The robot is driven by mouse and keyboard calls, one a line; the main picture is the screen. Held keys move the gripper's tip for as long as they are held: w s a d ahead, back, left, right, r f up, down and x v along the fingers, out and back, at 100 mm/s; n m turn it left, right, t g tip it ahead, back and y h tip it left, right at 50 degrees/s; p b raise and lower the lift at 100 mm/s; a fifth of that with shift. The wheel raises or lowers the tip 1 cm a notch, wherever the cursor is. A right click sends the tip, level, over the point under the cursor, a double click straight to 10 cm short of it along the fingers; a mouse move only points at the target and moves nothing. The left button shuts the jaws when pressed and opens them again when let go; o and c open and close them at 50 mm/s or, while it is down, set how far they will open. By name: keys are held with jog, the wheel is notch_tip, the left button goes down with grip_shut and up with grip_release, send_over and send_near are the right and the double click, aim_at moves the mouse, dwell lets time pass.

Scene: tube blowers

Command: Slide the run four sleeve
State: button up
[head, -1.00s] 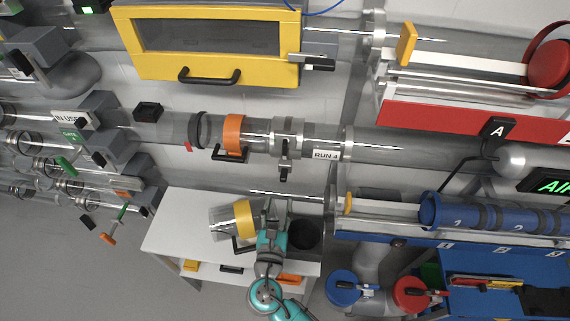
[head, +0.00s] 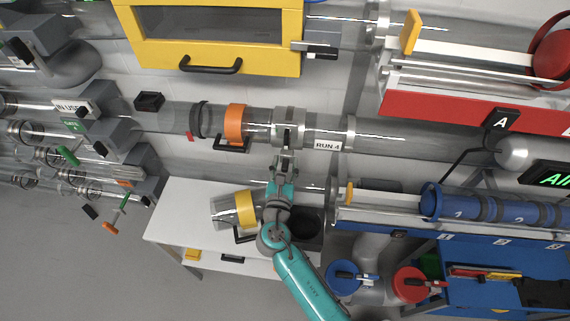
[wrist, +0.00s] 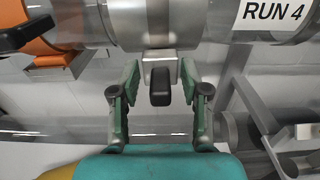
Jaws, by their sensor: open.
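The run four tube (head: 390,131) is a clear horizontal pipe with a RUN 4 label (head: 328,146). An orange collar (head: 235,123) with a black handle sits around it, left of a metal clamp band (head: 289,127). In the wrist view the band (wrist: 155,22) has a metal tab with a black knob (wrist: 160,84) hanging down. The orange collar's edge (wrist: 40,48) shows at upper left. My gripper (head: 286,157) is just below the band. In the wrist view its open fingers (wrist: 159,76) stand on either side of the knob, with gaps visible.
A yellow-framed box (head: 300,62) hangs above the tube. A white table (head: 175,222) below holds a yellow-collared clear piece (head: 245,208) and a dark round opening (head: 305,222). A blue rack (head: 375,228) is at lower right and a red rack (head: 440,108) at upper right.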

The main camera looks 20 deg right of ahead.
jog(key=shift+c, duration=0.3)
grip_shut()
jog(key=shift+w+a+r, duration=0.1)
jog(key=shift+w+a, duration=0.3)
jog(key=shift+a, duration=0.4)
jog(key=shift+w+a, duration=0.4)
jog(key=shift+a, duration=0.45)
jog(key=shift+w+a+r, duration=0.1)
jog(key=shift+w+a, duration=0.3)
jog(key=shift+a, duration=0.4)
jog(key=shift+o, duration=0.3)
grip_release()
jog(key=shift+a+f, duration=0.1)
